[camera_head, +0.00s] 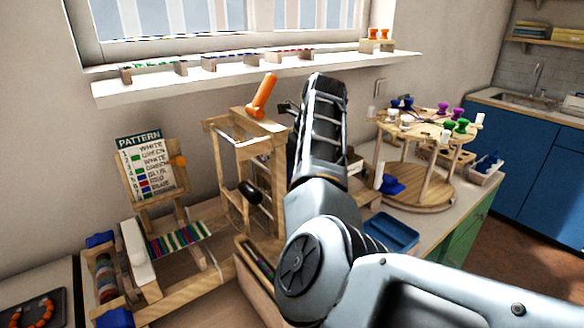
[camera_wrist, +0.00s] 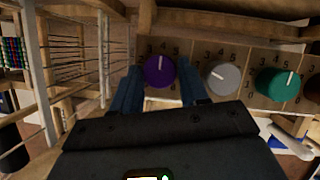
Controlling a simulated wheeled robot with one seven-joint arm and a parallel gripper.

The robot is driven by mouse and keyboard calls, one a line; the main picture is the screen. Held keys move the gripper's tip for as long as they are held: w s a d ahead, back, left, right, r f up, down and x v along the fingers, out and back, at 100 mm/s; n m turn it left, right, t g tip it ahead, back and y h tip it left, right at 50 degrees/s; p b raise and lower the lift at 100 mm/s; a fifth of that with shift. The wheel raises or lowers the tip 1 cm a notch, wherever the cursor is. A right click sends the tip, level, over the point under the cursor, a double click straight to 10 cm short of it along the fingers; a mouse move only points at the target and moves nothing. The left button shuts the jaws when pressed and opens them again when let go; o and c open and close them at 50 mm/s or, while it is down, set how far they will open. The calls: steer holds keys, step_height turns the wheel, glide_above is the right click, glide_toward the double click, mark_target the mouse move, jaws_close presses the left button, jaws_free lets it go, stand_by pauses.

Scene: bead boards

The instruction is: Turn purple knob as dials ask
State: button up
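The purple knob (camera_wrist: 159,71) sits on a wooden panel (camera_wrist: 206,53) marked with numbers. Its white pointer line points straight up in the wrist view, near the 4. My gripper (camera_wrist: 160,76) has its two blue fingers on either side of the knob, with a narrow gap visible at each side. A brown knob (camera_wrist: 313,90) is cut by the frame edge. In the head view my arm hides the knobs and fingers.
A wooden loom frame (camera_head: 217,150) stands left of my arm, with a pattern board (camera_head: 153,164) beyond it. A round stand with coloured pegs (camera_head: 420,195) and a blue tray (camera_head: 391,232) are to the right. Stretched threads (camera_wrist: 80,60) lie left of the fingers.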

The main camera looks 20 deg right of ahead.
steer(key=c, duration=0.6)
steer(key=shift+r+n+p, duration=0.15)
steer(key=shift+n+p, duration=0.15)
steer(key=shift+p, duration=0.05)
steer(key=shift+w+d+n+y+p, duration=0.1)
steer(key=shift+n+y+p, duration=0.3)
steer(key=shift+n+p, duration=0.5)
steer(key=shift+w+n+g+y+p, duration=0.1)
steer(key=shift+n+g+y+p, duration=0.25)
steer(key=shift+n, duration=0.75)
steer(key=shift+n+g+y+p, duration=0.15)
steer(key=shift+n+g+p, duration=0.35)
steer(key=shift+n, duration=0.6)
steer(key=o, duration=1)
steer(key=shift+o, duration=0.2)
steer(key=shift+d, duration=0.1)
